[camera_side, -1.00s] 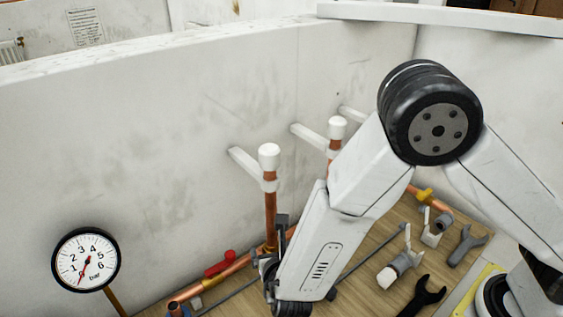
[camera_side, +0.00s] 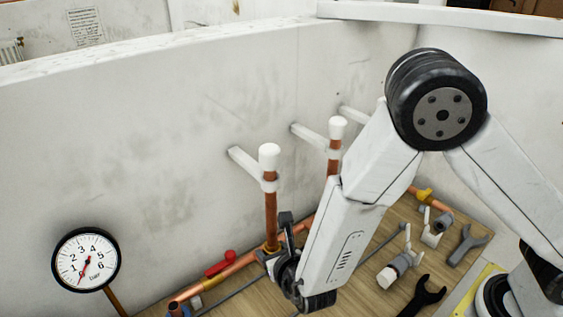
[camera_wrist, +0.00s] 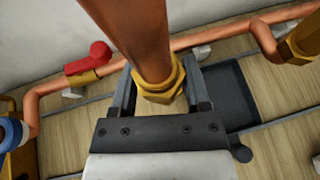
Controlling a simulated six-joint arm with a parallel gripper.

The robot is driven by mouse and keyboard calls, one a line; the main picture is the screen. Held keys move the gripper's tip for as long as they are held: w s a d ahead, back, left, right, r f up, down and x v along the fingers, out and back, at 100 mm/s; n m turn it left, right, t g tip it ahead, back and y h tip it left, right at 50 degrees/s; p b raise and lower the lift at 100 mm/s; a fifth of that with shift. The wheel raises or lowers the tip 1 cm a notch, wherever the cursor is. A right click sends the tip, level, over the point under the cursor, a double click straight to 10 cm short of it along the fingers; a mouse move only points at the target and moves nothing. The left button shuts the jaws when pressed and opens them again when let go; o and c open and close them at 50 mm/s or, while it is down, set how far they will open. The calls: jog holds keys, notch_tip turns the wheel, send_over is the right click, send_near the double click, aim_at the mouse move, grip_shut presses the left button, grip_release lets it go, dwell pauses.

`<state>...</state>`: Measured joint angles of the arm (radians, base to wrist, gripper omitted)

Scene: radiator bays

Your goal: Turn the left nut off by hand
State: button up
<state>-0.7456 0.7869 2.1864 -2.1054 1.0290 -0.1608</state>
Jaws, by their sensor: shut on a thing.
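The left nut (camera_wrist: 162,84) is a brass hex collar at the foot of a vertical copper pipe (camera_wrist: 125,30). In the side view that pipe (camera_side: 270,215) stands upright with a white cap, and its nut (camera_side: 270,246) is partly hidden by my gripper. My gripper (camera_wrist: 159,88) has one dark finger on each side of the nut and is shut on it. In the side view my gripper (camera_side: 279,243) is low at the pipe's foot, coming from the right. The exact contact faces are hidden.
A second capped copper pipe (camera_side: 333,160) stands behind to the right. A red-handled valve (camera_wrist: 93,60) sits on the horizontal pipe near the wall. A pressure gauge (camera_side: 86,260) is at left. Loose valves (camera_side: 399,268) and a black spanner (camera_side: 423,296) lie on the board at right.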

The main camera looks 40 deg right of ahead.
jog(key=shift+n+y, duration=0.4)
jog(key=shift+n, duration=0.1)
jog(key=shift+n+y, duration=1)
jog(key=shift+y, duration=0.2)
jog(key=o, duration=1)
jog(key=shift+v, duration=5)
jog(key=shift+w, duration=0.1)
